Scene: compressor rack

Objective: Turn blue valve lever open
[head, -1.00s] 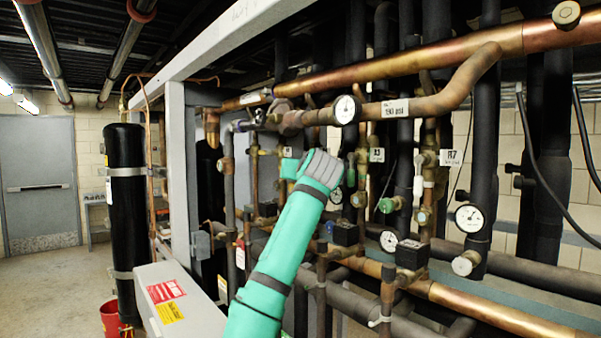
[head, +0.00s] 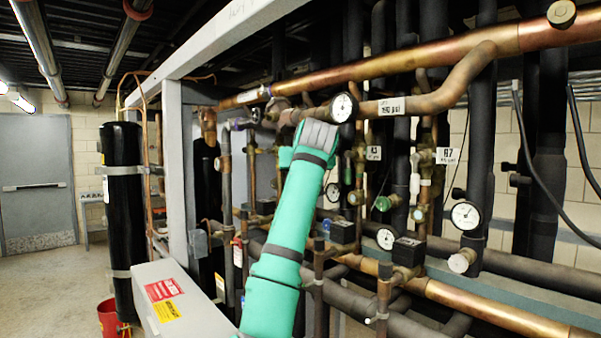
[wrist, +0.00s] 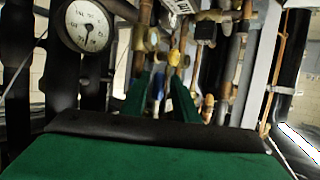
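My gripper shows in the wrist view (wrist: 160,100) as two green fingers standing apart with a gap between them. A small blue piece (wrist: 157,83), which looks like the blue valve lever, shows in that gap, beyond or between the fingers. I cannot tell whether they touch it. In the head view my teal arm reaches up to the pipes below the round gauge, and its grey wrist hides the fingers and whatever is in front of them. A bluish-purple handle (head: 240,124) shows on the piping left of my wrist; I cannot tell if it is the same lever.
A gauge (head: 343,107) and a thick copper pipe (head: 400,62) lie just above my wrist. Several vertical black pipes and valves crowd the right. A grey frame post (head: 178,170) and a grey box (head: 180,300) stand left. Open floor (head: 45,280) lies far left.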

